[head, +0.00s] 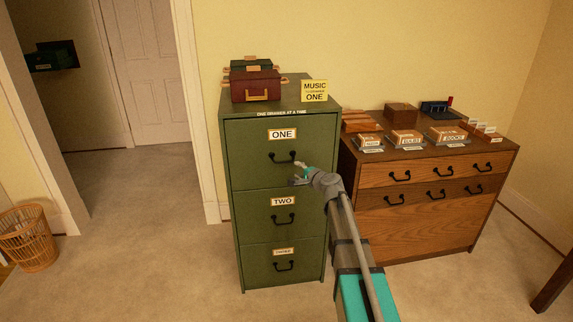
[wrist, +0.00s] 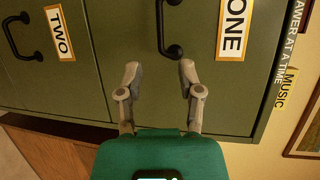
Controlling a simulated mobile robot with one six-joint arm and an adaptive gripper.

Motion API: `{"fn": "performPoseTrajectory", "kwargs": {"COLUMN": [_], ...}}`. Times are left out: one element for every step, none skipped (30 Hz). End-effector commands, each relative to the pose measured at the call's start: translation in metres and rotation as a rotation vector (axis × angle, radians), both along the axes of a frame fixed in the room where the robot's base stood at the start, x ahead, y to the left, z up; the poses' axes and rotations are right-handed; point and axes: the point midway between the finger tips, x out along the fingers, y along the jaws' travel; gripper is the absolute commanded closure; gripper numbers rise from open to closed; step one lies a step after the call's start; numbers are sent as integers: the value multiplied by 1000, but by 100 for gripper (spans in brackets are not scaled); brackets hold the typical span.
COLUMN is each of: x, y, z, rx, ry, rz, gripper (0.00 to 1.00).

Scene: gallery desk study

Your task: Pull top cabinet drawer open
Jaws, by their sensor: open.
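The green filing cabinet (head: 235,195) stands against the wall with its drawers flush in the head view. The top drawer (head: 248,170), labelled ONE, is shut and has a black bar handle (head: 282,159). In the wrist view, which is turned sideways, that handle (wrist: 161,30) is at the top, near the ONE label. My gripper (head: 300,173) is just in front of the top drawer, at the lower right of its handle. In the wrist view my gripper (wrist: 158,72) is open and empty, its fingertips close to the handle and on either side of its line. I cannot tell whether they touch it.
Drawers TWO and THREE below are shut. Red and green boxes (head: 255,84) and a MUSIC ONE sign (head: 315,91) stand on the cabinet. A wooden chest (head: 430,225) with several small boxes is at the right. Carpet in front is clear. A wicker basket (head: 28,238) is at far left.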

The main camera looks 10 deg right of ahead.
Motion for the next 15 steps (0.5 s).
{"fn": "performPoseTrajectory", "kwargs": {"x": [10,14,20,24,28,34,38,43,48,52,57,62,66,70,74], "y": [3,5,7,9,10,13,15,17,19,21,23,25,26,28,30], "z": [-3,-4,-5,-6,-6,-8,-8,-9,-10,-11,-12,-13,-14,-15,-15], "rx": [-1,-1,-1,0,0,0,1,1,1,1,1,0,0,0,0], "ry": [0,0,0,0,0,0,0,0,0,0,0,0,0,0,0], "rz": [1,1,1,0,0,0,1,1,2,2,2,1,1,0,0], "gripper": [52,52,52,52,52,52,52,52,52,52,52,52,52,52,52]}}
